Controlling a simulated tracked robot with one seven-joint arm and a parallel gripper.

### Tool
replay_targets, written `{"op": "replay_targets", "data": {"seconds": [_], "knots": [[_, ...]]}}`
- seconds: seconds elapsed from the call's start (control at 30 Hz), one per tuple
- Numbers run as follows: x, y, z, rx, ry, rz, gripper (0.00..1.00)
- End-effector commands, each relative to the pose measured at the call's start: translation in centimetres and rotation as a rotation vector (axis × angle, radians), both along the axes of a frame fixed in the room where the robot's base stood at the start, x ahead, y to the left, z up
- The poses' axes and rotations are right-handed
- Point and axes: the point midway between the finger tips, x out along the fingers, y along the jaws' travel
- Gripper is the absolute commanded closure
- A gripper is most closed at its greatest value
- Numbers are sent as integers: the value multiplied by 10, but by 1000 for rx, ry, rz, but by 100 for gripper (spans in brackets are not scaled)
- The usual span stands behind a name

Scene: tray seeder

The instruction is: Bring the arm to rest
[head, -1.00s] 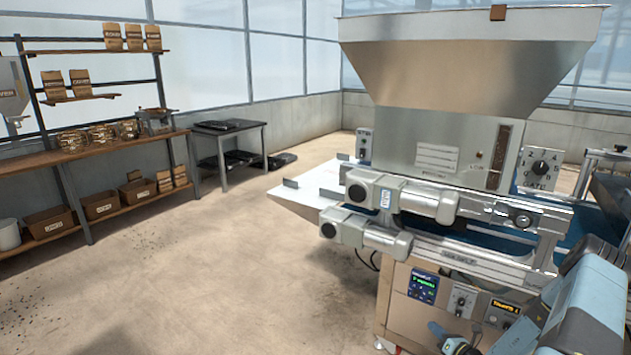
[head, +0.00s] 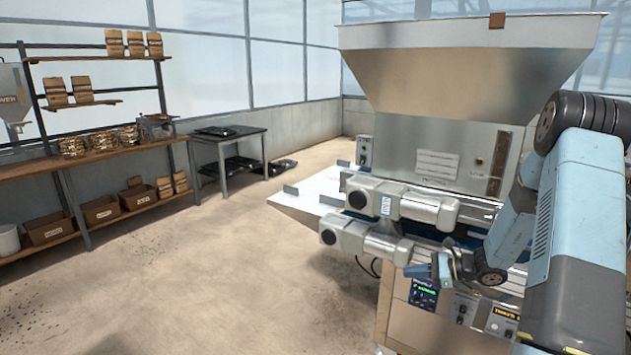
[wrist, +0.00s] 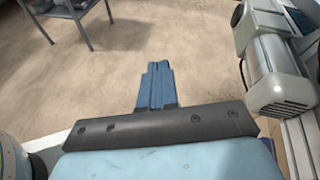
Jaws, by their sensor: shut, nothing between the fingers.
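My gripper (head: 428,268) is in the head view at the lower right, in front of the seeder's motors and above its control panel. In the wrist view its blue fingers (wrist: 156,84) are together with nothing between them, over bare floor. My blue and black arm rises at the right of the head view and hides the right part of the tray seeder (head: 395,150), including the gate dial.
Two grey motors (head: 400,202) stick out from the seeder close to my gripper; one shows at the right of the wrist view (wrist: 283,75). A white infeed plate (head: 310,195) lies behind them. A shelf bench (head: 90,155) and a dark table (head: 228,140) stand further left. Floor between is clear.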

Motion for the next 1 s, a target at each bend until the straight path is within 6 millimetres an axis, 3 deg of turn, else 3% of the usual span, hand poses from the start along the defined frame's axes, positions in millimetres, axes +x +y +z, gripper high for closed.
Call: {"op": "replay_targets", "data": {"seconds": [0.1,0.4,1.0], "knots": [[-12,15,31,-88,-51,97,100],[-53,47,95,-305,-174,329,100],[-152,81,196,-754,-442,730,100]]}}
